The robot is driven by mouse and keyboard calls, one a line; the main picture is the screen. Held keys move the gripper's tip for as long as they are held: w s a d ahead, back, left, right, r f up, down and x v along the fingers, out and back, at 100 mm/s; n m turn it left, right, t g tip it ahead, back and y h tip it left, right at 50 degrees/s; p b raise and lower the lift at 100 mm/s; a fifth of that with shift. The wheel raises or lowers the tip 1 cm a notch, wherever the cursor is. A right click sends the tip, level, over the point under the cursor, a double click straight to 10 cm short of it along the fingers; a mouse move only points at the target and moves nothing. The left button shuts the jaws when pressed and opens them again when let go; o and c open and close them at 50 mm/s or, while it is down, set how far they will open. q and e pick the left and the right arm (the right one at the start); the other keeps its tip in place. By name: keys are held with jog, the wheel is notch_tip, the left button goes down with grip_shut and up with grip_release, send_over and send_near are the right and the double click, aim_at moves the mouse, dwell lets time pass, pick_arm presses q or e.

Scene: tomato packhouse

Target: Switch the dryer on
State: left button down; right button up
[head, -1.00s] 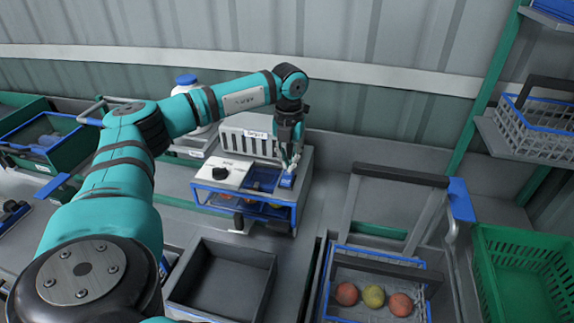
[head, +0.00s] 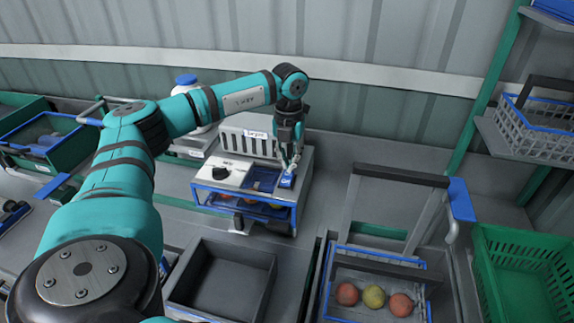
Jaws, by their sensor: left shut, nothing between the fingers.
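The dryer (head: 209,187) is a small grey and white machine with a slotted back panel, a black knob (head: 221,174) on its top and a blue frame in front. Some red fruit shows inside it, partly hidden. A blue switch-like part (head: 287,181) sits at the right of its top. My left gripper (head: 288,170) points down, shut and empty, with its fingertips at or just above this blue part; I cannot tell whether they touch. My right gripper is not in view.
An empty grey tray (head: 222,243) stands in front of the dryer. To its right is a blue-rimmed crate (head: 337,312) with red and yellow tomatoes. A green crate (head: 485,238) is at the far right, and a wire basket (head: 507,118) is on a shelf above.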

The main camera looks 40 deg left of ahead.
pick_arm(q)
jog(key=shift+f+b, duration=0.4)
jog(key=shift+f, duration=0.3)
dwell(0.4)
jog(key=shift+f+b, duration=0.3)
jog(key=shift+f, duration=0.2)
jog(key=shift+s+f, duration=0.1)
jog(key=shift+f, duration=0.1)
dwell(0.4)
jog(key=shift+r+p, duration=0.6)
jog(key=shift+r, duration=0.2)
jog(key=shift+r+p, duration=2.1)
jog(key=shift+r, duration=0.65)
